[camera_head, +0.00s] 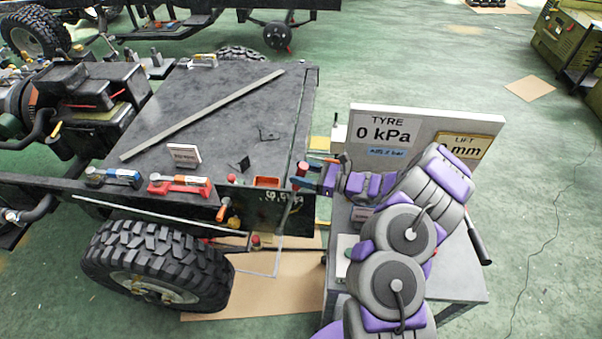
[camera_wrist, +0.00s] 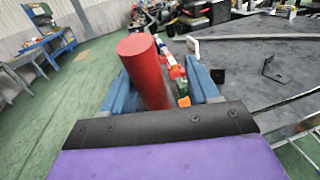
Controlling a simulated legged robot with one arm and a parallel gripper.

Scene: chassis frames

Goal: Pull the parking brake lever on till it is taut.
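A lever with a red cylindrical grip (camera_head: 301,169) stands at the right edge of the dark chassis deck (camera_head: 225,110). No label that I can read names it as the parking brake lever. My gripper (camera_head: 314,174) is at this grip, coming from the right. In the wrist view the red grip (camera_wrist: 146,72) rises between my gripper's blue fingers (camera_wrist: 165,92), close to the left finger. A gap shows between the grip and the right finger, so the gripper looks open around it. The lower part of the lever is hidden in the wrist view.
Blue-handled (camera_head: 113,177) and red-handled (camera_head: 180,186) clamps sit along the deck's near edge. An orange handle (camera_head: 228,213) hangs at its side above a tyre (camera_head: 155,265). A stand with a tyre and lift display (camera_head: 385,130) is behind my arm.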

